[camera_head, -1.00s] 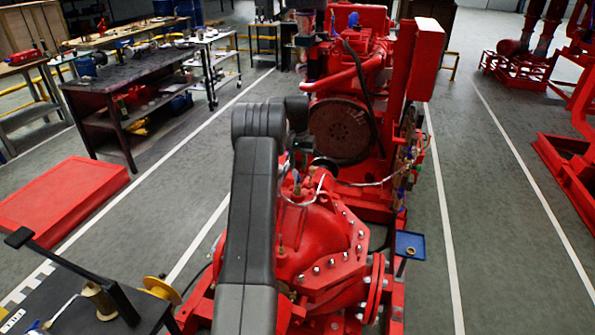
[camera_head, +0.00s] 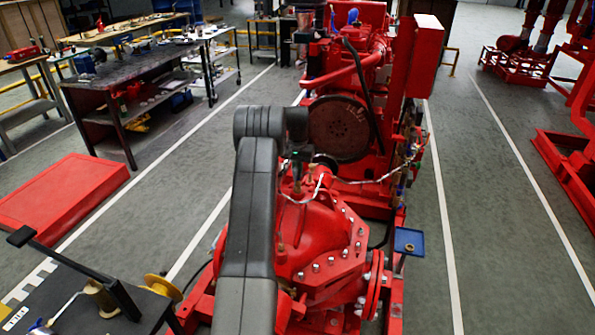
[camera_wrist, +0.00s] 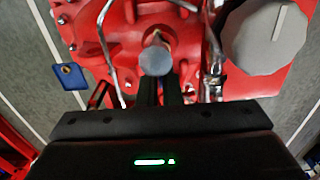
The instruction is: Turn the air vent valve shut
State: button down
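In the wrist view, a small round-topped fitting (camera_wrist: 155,58) with a grey end and a brownish stem stands on the red pump casing (camera_wrist: 100,50). It looks like the air vent valve, but I cannot be sure. My gripper (camera_wrist: 158,84) has two dark fingers close together, with a narrow gap, right at this fitting. Whether the fingers grip it is hidden. In the head view, the red pump casing (camera_head: 320,235) lies under my arm, which hides part of the fittings on top.
Thin metal pipes (camera_wrist: 108,45) run on both sides of the fitting. A blue tray (camera_head: 409,242) with a ring is right of the pump. The red engine (camera_head: 345,125) stands behind.

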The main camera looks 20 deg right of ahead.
jog(key=shift+m, duration=0.3)
jog(key=m+b, duration=0.2)
jog(key=m, duration=0.2)
jog(key=shift+m, duration=0.3)
jog(key=m, duration=0.5)
jog(key=shift+b, duration=0.35)
jog(key=m, duration=0.4)
jog(key=shift+m, duration=1.8)
jog(key=shift+r, duration=0.1)
jog(key=c, duration=1.6)
grip_release()
